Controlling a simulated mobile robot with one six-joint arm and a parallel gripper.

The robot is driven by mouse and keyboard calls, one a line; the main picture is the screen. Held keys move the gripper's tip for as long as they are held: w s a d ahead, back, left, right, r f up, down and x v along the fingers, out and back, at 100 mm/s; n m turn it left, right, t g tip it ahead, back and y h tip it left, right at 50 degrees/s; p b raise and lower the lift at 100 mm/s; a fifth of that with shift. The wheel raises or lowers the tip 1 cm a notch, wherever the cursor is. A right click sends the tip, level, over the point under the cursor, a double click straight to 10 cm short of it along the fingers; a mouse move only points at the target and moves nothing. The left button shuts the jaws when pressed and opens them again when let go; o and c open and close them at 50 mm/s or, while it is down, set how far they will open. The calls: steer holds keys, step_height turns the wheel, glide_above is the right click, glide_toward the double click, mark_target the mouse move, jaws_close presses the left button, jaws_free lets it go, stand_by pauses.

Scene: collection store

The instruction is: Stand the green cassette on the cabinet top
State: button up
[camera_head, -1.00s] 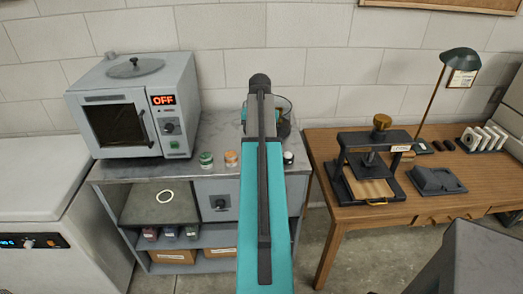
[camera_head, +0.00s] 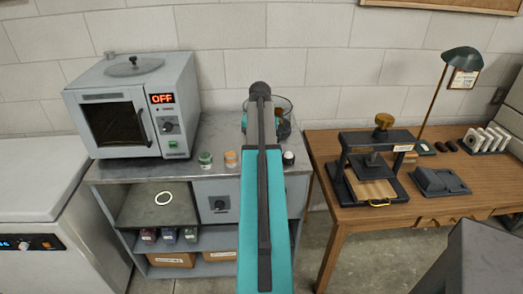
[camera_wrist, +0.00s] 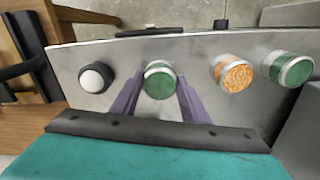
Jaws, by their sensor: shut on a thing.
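A round green-faced piece with a pale rim (camera_wrist: 159,82), which I take for the green cassette, is between the two fingers of my gripper (camera_wrist: 159,95) in the wrist view. The fingers are shut on its sides. I cannot tell whether it touches the grey metal surface (camera_wrist: 190,52) behind it. In the head view, my teal arm hides the gripper and this piece. A second green-topped piece (camera_head: 205,159) stands on the grey cabinet top (camera_head: 217,132), near its front edge; it also shows in the wrist view (camera_wrist: 294,68).
An orange-topped piece (camera_head: 231,159) and a black piece with a white top (camera_head: 289,158) flank the held one. An oven reading OFF (camera_head: 135,110) stands at left. A wooden desk (camera_head: 345,215) is at right.

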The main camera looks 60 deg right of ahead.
steer(key=o, duration=1.1)
steer(key=shift+r, duration=0.1)
steer(key=shift+r+p, duration=3.95)
steer(key=shift+r, duration=2.1)
